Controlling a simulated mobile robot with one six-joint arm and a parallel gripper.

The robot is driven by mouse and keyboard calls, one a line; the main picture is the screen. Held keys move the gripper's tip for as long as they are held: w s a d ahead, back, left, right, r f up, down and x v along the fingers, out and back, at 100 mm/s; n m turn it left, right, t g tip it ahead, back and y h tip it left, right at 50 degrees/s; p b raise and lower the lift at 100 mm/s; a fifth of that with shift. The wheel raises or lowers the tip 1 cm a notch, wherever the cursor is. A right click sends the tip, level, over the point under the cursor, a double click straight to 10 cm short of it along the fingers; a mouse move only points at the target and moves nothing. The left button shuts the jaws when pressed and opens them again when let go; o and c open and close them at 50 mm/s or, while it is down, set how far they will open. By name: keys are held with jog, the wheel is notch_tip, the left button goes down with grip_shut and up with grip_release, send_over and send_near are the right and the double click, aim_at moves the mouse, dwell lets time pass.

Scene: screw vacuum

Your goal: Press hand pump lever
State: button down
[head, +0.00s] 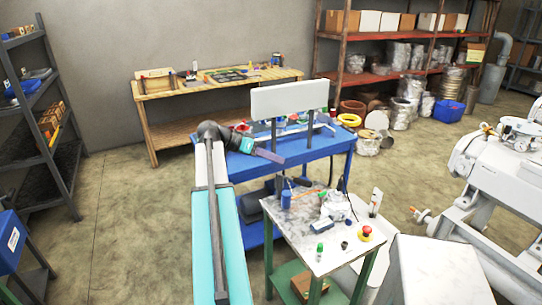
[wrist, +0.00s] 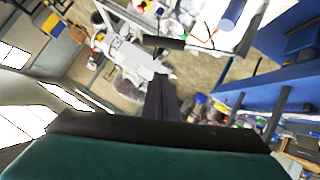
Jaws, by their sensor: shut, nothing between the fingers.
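My gripper (head: 272,156) is shut and empty. In the head view it points right, in front of the blue workbench and above the back left of the small table (head: 340,262). A small white and grey device (head: 335,206) stands on that table, apart from my gripper. It may be the hand pump, but I cannot make out its lever for certain. In the wrist view my dark gripper (wrist: 160,98) reaches up from the bottom. A short black bar (wrist: 163,42) shows just beyond its tip; I cannot tell whether it is the lever.
The small table also holds a blue cylinder (head: 286,199), a green bottle (head: 320,252) and a red button (head: 367,231). The blue workbench (head: 290,150) with an upright white panel (head: 289,98) stands behind. A large white machine (head: 490,165) is at right. Open floor lies left.

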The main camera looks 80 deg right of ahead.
aim_at(302, 182)
jog(key=s+d+f+p, duration=0.2)
jog(key=s+f+p, duration=0.2)
jog(key=s+f, duration=0.2)
jog(key=shift+s+f, duration=0.35)
jog(key=shift+f, duration=0.1)
dwell(0.4)
jog(key=shift+a+f+b, duration=0.1)
jog(key=shift+f+b, duration=0.05)
jog(key=shift+b, duration=0.15)
